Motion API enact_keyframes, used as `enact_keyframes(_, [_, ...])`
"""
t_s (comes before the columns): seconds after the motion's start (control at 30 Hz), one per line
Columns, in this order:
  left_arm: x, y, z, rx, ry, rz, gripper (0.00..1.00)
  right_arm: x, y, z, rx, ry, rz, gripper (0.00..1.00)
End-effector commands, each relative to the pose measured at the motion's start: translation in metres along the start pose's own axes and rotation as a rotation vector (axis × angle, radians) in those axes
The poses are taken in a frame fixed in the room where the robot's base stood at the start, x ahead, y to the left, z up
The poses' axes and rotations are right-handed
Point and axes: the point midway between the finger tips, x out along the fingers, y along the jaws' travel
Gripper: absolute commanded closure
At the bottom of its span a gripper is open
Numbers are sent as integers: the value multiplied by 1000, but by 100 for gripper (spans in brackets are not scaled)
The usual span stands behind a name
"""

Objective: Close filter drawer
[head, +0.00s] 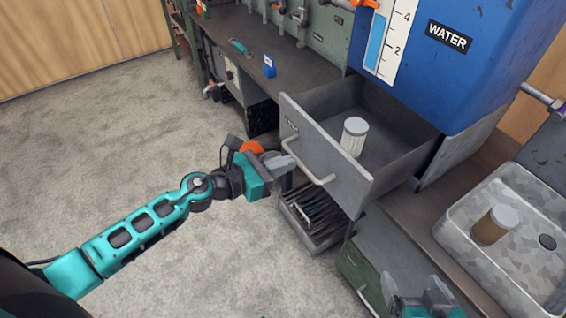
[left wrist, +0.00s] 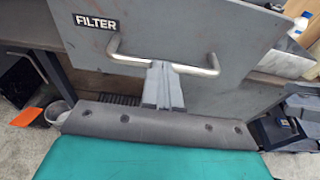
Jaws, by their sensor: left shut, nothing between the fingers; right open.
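The grey filter drawer (head: 325,150) stands pulled out below the blue water tank, with a white ribbed filter (head: 354,136) upright inside it. Its front carries a FILTER label (left wrist: 97,22) and a bar handle (left wrist: 130,57), which also shows in the head view (head: 318,177). My left gripper (head: 285,162) is shut and empty at the drawer front, by the left part of the handle. In the left wrist view its fingers (left wrist: 162,85) reach the handle bar; I cannot tell whether they touch it. My right gripper (head: 421,292) is open and empty at the bottom right, low over the green cabinet.
The blue tank (head: 480,60) labelled WATER stands above the drawer. A metal sink (head: 520,260) with a brownish used-looking filter (head: 494,226) is at the right. A rack (head: 315,220) sits below the drawer. A workbench (head: 235,60) runs behind; open floor lies left.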

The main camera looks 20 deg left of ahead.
Motion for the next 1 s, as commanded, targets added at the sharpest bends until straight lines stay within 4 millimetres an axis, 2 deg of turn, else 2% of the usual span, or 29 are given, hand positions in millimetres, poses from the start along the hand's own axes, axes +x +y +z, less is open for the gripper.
enact_keyframes(0.17, [7, 0, 2, 0, -1, -1, 100, -1, 0, -1, 0, 0, 0, 11])
enact_keyframes(0.27, [18, 0, 6, 1, -2, -1, 100, -2, 0, -3, -1, 0, 0, 11])
enact_keyframes(0.53, [76, 0, 18, 2, -5, 0, 100, -3, 0, -6, -3, 1, 0, 11])
enact_keyframes(0.8, [138, 0, 27, 1, -3, -1, 100, 2, 1, 2, -7, 0, -1, 11])
enact_keyframes(1.0, [165, 0, 32, 1, -1, -1, 100, 5, 1, 7, -7, 0, -1, 11])
